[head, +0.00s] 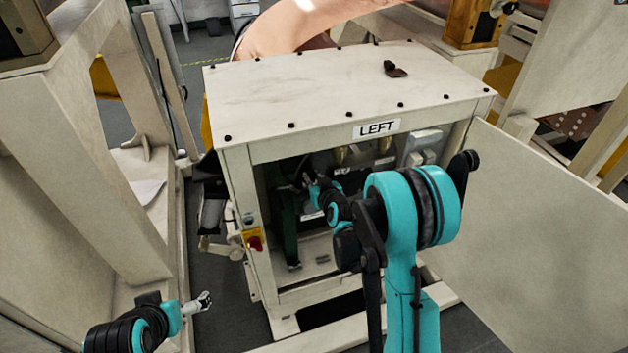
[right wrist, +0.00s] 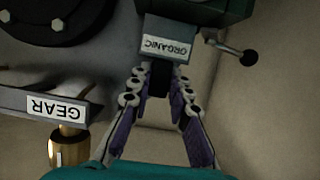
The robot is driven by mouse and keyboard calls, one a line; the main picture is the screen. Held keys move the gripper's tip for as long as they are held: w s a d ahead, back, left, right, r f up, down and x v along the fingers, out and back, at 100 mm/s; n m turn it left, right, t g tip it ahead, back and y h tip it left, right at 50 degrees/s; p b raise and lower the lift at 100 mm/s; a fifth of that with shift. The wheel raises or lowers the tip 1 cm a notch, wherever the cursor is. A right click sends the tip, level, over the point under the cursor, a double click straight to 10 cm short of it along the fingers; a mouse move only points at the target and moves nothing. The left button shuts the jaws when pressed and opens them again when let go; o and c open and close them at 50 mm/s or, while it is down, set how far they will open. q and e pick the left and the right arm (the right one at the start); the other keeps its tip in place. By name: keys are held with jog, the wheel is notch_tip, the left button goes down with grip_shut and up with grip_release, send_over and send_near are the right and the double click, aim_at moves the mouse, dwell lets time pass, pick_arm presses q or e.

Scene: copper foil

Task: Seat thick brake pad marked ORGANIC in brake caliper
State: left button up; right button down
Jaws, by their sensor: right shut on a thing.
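In the right wrist view my right gripper (right wrist: 160,82) is shut on a dark piece, which I take to be the brake pad (right wrist: 158,80). Its upper end meets a grey block with an upside-down ORGANIC label (right wrist: 167,46); I cannot tell whether the label belongs to the pad or the block. Above it is a dark green body (right wrist: 195,10), apparently the caliper, with a ball-ended lever. In the head view my right gripper (head: 307,181) is inside the open cabinet, beside a dark green upright part. My left gripper (head: 203,302) is low at the left, away from the cabinet, its jaws too small to judge.
The cabinet (head: 290,85) marked LEFT has its door (head: 545,225) swung open at right. A small dark brown piece (head: 396,70) lies on its top. A GEAR label (right wrist: 55,108) and brass fitting (right wrist: 68,145) are close left of the right gripper. Pale frames flank the cabinet.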

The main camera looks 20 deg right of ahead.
jog(key=shift+w+p, duration=0.3)
jog(key=shift+w, duration=1)
jog(key=shift+a, duration=0.2)
jog(key=shift+w+a, duration=0.1)
jog(key=shift+a, duration=0.3)
jog(key=shift+b, duration=0.5)
jog(key=shift+f, duration=0.2)
jog(key=shift+f+b, duration=0.35)
jog(key=shift+b, duration=0.2)
jog(key=shift+f+b, duration=0.35)
jog(key=shift+b, duration=0.05)
jog(key=shift+f+b, duration=0.2)
jog(key=shift+b, duration=0.1)
